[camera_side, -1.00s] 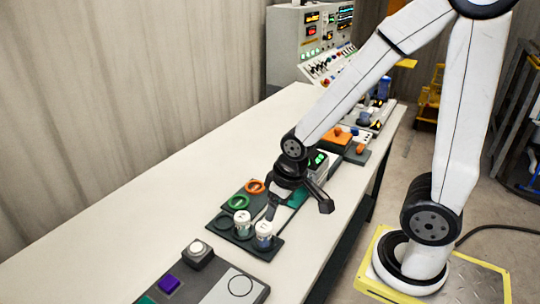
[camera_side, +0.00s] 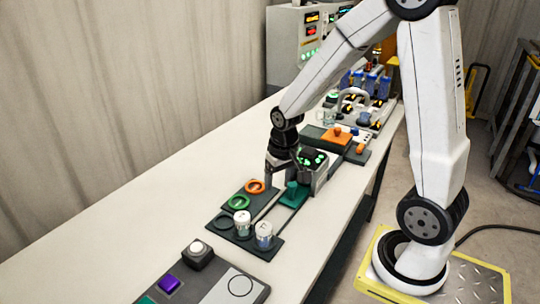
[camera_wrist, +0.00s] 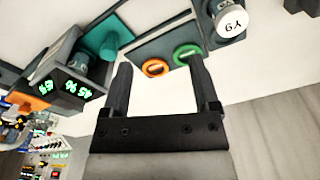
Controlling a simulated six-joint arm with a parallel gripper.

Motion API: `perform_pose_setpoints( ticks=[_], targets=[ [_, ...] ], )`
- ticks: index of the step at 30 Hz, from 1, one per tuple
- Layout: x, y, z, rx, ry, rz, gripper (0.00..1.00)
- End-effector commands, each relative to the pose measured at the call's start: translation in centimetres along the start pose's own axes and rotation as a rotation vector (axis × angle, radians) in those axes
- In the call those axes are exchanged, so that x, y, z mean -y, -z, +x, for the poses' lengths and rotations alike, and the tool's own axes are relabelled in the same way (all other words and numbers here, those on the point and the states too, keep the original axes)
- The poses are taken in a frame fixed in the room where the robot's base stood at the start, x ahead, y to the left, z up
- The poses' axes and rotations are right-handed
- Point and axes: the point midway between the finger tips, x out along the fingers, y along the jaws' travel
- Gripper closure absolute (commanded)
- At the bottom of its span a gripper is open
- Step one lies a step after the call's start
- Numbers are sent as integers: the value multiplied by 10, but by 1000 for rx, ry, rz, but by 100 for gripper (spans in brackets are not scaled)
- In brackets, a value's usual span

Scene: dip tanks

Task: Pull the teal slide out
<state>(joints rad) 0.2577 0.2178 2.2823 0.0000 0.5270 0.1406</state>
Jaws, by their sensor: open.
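The teal slide (camera_side: 291,196) lies on a dark plate beside a grey box with a green-lit display, and a teal knob stands up from it. The slide also shows at the upper left of the wrist view (camera_wrist: 116,33). My gripper (camera_side: 279,184) is open and empty, above the table just left of the slide in the side view. In the wrist view its two fingers (camera_wrist: 160,73) point toward the orange and green rings, and the slide lies to the left of them. No contact with the slide shows.
The display box (camera_side: 314,170) stands close to my gripper. An orange slide (camera_side: 338,136) lies farther back. The table's left side is clear.

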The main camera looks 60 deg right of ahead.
Motion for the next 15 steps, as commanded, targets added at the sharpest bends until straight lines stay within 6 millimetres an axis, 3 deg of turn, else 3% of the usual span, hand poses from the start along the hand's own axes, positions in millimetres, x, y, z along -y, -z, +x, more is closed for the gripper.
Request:
perform_pose_setpoints(
  ticks=[3,9,15],
  targets=[
    [-34,25,8,43,-17,151,22],
    [-78,49,17,93,-33,330,22],
    [-93,55,20,110,-38,389,22]
  ],
)
